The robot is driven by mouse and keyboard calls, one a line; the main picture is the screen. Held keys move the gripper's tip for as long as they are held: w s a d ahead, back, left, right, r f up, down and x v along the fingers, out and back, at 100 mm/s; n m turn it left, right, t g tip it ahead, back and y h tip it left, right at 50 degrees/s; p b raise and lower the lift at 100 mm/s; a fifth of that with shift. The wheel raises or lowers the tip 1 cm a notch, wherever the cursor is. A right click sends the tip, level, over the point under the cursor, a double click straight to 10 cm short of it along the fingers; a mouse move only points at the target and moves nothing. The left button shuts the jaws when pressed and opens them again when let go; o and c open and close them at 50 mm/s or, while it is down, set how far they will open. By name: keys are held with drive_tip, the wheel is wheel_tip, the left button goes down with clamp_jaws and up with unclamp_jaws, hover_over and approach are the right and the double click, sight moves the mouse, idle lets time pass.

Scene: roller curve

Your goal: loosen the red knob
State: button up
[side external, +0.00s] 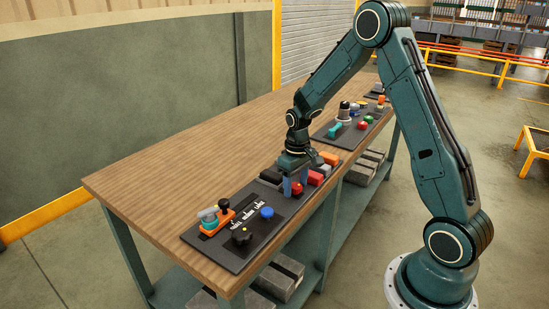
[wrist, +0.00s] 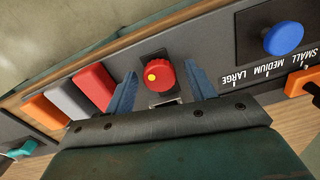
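The red knob (wrist: 160,75) sits on a dark panel and carries a yellow dot on its face. In the side external view the red knob (side external: 297,188) shows between the blue fingers of my gripper. My gripper (wrist: 163,85) is open in the wrist view, with one blue finger on each side of the knob. A gap shows between each finger and the knob, so nothing is held. The gripper points down at the panel in the side external view (side external: 295,182).
A blue knob (wrist: 283,37) stands beside a scale marked SMALL, MEDIUM, LARGE. Red (wrist: 95,86), grey (wrist: 68,100) and orange (wrist: 44,112) blocks lie on the other side. The wooden table (side external: 150,180) has bare room at left.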

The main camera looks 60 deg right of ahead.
sight(295, 185)
drive_tip(key=shift+r, duration=0.2)
wheel_tip(295, 185, up, 14)
drive_tip(key=shift+f, duration=0.25)
idle(0.4)
idle(0.4)
drive_tip(key=s+a+r+t, duration=0.3)
drive_tip(key=s+a+r, duration=0.6)
drive_tip(key=s+a+n+t, duration=0.1)
drive_tip(key=s+a, duration=0.2)
drive_tip(key=s, duration=0.3)
drive_tip(key=s+a+t, duration=0.1)
drive_tip(key=s+a, duration=0.2)
drive_tip(key=s, duration=0.4)
drive_tip(key=shift+n+t, duration=0.3)
drive_tip(key=shift+n, duration=0.1)
